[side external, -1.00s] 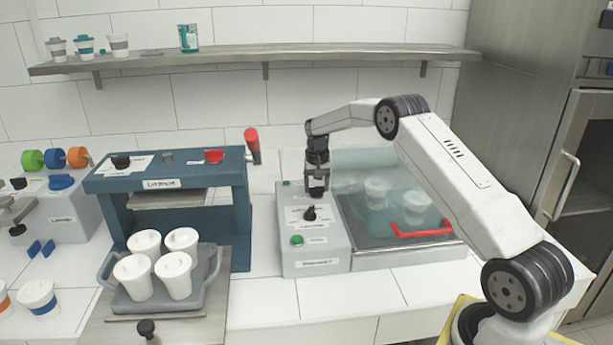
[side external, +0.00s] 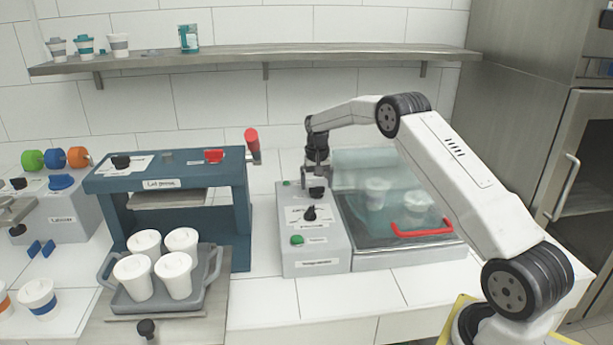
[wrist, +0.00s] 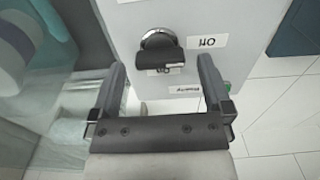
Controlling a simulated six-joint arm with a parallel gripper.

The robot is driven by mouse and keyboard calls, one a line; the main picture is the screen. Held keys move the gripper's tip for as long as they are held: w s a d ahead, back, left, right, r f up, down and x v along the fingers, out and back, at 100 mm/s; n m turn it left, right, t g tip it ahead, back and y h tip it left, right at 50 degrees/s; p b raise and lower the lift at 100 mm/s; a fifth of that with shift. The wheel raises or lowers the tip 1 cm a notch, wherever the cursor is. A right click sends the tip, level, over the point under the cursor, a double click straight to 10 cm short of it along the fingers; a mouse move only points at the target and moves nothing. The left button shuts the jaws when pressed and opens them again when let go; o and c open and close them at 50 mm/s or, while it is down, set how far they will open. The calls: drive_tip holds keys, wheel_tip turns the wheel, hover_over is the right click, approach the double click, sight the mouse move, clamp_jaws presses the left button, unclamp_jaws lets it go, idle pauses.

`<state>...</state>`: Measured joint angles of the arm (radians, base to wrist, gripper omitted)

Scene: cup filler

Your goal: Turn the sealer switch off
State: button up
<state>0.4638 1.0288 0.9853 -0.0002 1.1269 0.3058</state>
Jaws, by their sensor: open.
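The sealer is a grey box (side external: 315,240) with a glass-lidded chamber on its right. Its switch, a black knob (side external: 317,193), sits at the back of the sloping panel, below my gripper (side external: 317,182). In the wrist view the switch (wrist: 162,48) appears between and just beyond the fingers, with its flat handle towards a partly covered label that seems to read "On". An "Off" label (wrist: 207,42) stands beside it, upside down.
A second black knob (side external: 309,213) and a green button (side external: 297,239) sit nearer the panel's front. The glass lid (side external: 400,185) with its red handle (side external: 420,231) lies close on the right. A blue press (side external: 240,205) with a red lever stands left.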

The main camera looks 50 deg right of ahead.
sight(316, 187)
drive_tip(key=shift+r, duration=3.45)
drive_tip(key=shift+a, duration=0.1)
drive_tip(key=s+a+n+t, duration=0.1)
drive_tip(key=s+a+n, duration=0.5)
drive_tip(key=a, duration=1)
drive_tip(key=s+a+f+n, duration=0.1)
drive_tip(key=s+a, duration=0.4)
drive_tip(key=s, duration=0.5)
drive_tip(key=s+a+f+n+t, duration=0.1)
drive_tip(key=s+a+f, duration=0.1)
drive_tip(key=s+a, duration=0.4)
drive_tip(key=s, duration=0.4)
drive_tip(key=shift+s+f+n+t, duration=0.15)
drive_tip(key=shift+f+n+t, duration=0.15)
drive_tip(key=shift+f+n, duration=0.1)
drive_tip(key=shift+c, duration=0.2)
